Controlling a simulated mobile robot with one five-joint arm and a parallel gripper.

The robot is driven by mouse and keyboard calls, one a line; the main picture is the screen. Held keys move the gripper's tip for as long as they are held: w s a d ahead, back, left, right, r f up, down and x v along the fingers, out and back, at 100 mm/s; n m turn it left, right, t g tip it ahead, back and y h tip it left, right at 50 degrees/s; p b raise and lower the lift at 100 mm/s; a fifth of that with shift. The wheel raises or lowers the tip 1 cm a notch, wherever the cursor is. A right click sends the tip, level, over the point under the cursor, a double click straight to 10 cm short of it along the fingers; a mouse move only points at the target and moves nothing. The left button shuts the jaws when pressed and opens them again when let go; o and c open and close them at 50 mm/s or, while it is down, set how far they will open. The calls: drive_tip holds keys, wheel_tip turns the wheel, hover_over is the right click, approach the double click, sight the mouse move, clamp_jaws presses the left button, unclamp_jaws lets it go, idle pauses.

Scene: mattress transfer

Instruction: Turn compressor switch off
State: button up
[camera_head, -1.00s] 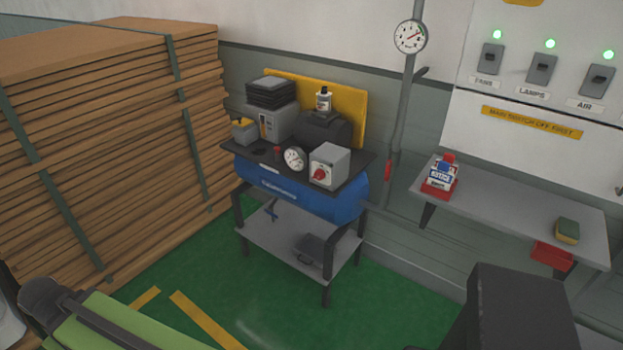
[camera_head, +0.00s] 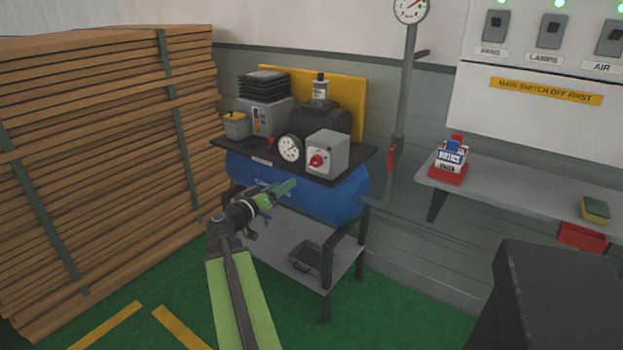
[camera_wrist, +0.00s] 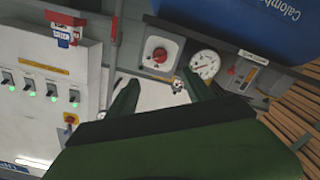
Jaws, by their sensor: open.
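The compressor switch is a grey box (camera_head: 333,150) with a red rotary knob (camera_head: 317,160), on the dark top plate above the blue tank (camera_head: 340,197). In the upside-down wrist view the knob (camera_wrist: 160,54) sits on a pale plate, beyond my fingers. I cannot tell which way the knob is set. My green gripper (camera_head: 288,187) is in front of the tank, below and left of the knob and apart from it. In the wrist view my two fingers (camera_wrist: 161,90) are spread with nothing held between them.
A white round gauge (camera_head: 289,149) stands just left of the switch box. A wall panel (camera_head: 480,120) with several lit switches and a shelf (camera_head: 510,183) are at the right. Stacked boards (camera_head: 100,150) fill the left. Green floor (camera_head: 150,290) is free in front.

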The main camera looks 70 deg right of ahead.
sight(313, 165)
drive_tip(key=x, duration=1.7)
drive_tip(key=shift+d, duration=0.2)
clamp_jaws()
